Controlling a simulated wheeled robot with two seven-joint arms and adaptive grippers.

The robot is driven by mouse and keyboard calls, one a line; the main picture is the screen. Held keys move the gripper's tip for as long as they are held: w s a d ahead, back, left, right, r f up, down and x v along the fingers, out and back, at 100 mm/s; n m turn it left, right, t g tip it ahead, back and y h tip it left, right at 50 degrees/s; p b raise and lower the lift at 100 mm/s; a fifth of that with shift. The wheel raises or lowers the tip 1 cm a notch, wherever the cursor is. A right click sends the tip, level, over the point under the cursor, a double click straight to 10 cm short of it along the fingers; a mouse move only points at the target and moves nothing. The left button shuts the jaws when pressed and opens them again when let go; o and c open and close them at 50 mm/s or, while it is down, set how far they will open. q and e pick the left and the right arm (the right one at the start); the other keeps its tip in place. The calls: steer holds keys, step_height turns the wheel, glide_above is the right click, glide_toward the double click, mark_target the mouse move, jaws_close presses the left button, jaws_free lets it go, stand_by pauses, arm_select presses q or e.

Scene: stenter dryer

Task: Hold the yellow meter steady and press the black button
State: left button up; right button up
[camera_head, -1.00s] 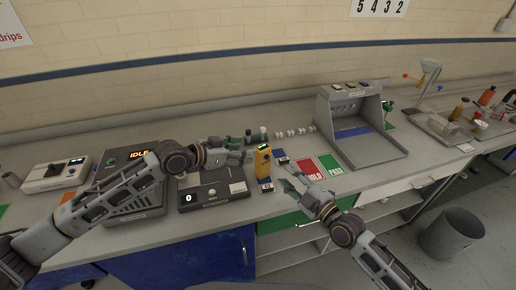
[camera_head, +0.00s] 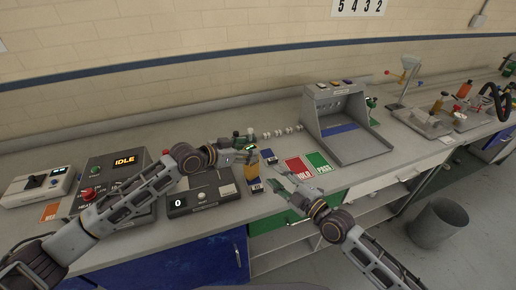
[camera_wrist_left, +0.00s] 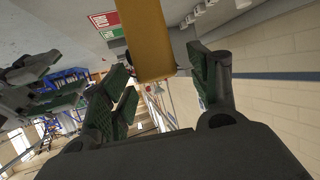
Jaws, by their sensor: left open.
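The yellow meter (camera_head: 252,171) stands on the bench with a small blue part (camera_head: 256,186) at its foot; its upper part is partly covered by my left gripper. My left gripper (camera_head: 243,153) is open at the meter's upper end. In the left wrist view the yellow meter (camera_wrist_left: 148,40) lies between the two spread fingers of this gripper (camera_wrist_left: 160,88), with a gap visible on the right. My right gripper (camera_head: 285,184) is open and empty, to the right of the meter and apart from it. I cannot make out the black button.
Red and green cards (camera_head: 299,169) lie right of the meter. A grey box with a display (camera_head: 202,199) and the IDLE unit (camera_head: 112,182) stand left. A grey open-front station (camera_head: 345,125) is behind right. Small bottles and white pieces (camera_head: 283,130) stand behind.

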arm_select(q)
steer(key=shift+x, duration=3)
steer(key=c, duration=1.2)
arm_select(e)
steer(key=shift+c, duration=0.3)
jaws_close()
